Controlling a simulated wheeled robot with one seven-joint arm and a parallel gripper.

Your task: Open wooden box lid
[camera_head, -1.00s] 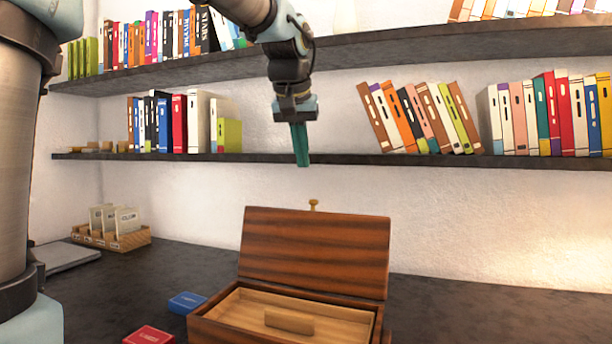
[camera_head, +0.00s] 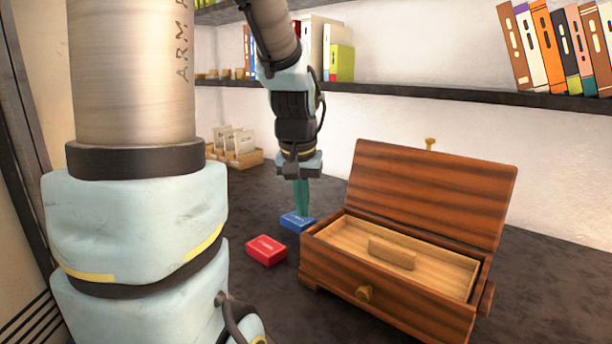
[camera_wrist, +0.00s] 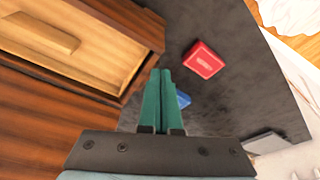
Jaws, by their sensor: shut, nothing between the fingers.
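The wooden box (camera_head: 392,290) stands on the dark counter at the right in the head view, with a round knob on its front. Its striped lid (camera_head: 432,192) stands up at the back, open, leaning slightly backward. The light wood inside of the box (camera_head: 440,262) shows, with a small wooden block in it. My gripper (camera_head: 302,213) points down to the left of the box, apart from it, above the blue small box. Its green fingers are together and empty. In the wrist view the fingers (camera_wrist: 160,82) are beside the box edge (camera_wrist: 150,30).
A red small box (camera_head: 266,250) and a blue small box (camera_head: 294,221) lie on the counter (camera_head: 250,200) left of the wooden box. A card holder (camera_head: 236,155) stands at the back left. A bookshelf (camera_head: 440,93) runs along the wall above.

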